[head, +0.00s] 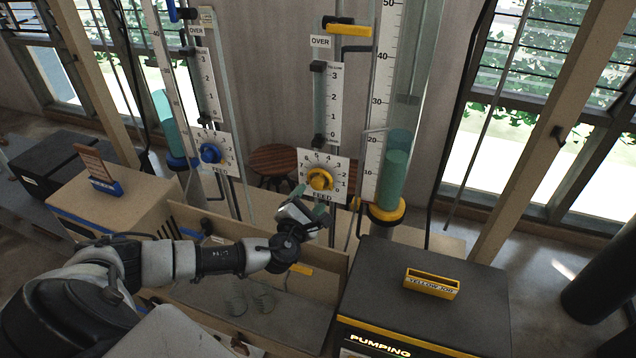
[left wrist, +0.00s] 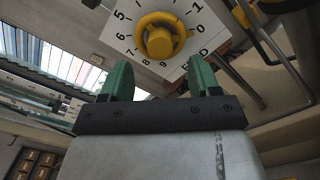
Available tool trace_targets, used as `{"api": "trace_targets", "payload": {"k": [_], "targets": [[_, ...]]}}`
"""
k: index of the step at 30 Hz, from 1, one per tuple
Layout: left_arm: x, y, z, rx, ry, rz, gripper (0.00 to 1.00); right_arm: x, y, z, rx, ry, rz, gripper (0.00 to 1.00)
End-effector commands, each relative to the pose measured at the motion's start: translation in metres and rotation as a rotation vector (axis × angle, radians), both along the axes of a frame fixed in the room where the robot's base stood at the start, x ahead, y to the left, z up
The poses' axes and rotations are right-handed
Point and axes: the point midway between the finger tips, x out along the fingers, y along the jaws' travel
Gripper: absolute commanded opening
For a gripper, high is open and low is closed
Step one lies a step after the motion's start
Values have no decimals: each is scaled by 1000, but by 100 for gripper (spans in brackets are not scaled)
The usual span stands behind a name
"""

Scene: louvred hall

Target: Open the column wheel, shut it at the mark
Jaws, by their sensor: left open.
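The yellow column wheel (head: 320,180) sits on a white numbered dial plate marked FEED. It fills the upper middle of the left wrist view (left wrist: 158,38). Beside it stands a clear column with teal liquid (head: 394,182) and a scale (head: 379,100); the liquid's top is near the 20 mark. My left gripper (head: 314,208) is open, just below and in front of the wheel. In the left wrist view its green fingers (left wrist: 159,72) are apart, with the wheel beyond their tips and no visible contact. My right gripper is not in view.
A second column with a blue wheel (head: 210,153) stands to the left. A dark-topped pumping box (head: 470,270) with a yellow holder (head: 432,283) is at the lower right. An open wooden drawer (head: 210,300) lies under my left arm. A round wooden stool (head: 272,160) stands behind.

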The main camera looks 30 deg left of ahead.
Motion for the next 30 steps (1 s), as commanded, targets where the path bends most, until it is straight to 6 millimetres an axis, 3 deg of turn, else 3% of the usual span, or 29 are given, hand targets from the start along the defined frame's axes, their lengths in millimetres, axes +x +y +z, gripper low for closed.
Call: {"api": "trace_targets", "payload": {"k": [10, 30], "targets": [[49, 11, -2, -4, -1, 1, 62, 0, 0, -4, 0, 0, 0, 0], [64, 15, 2, -5, -3, 1, 62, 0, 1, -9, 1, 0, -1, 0]]}}
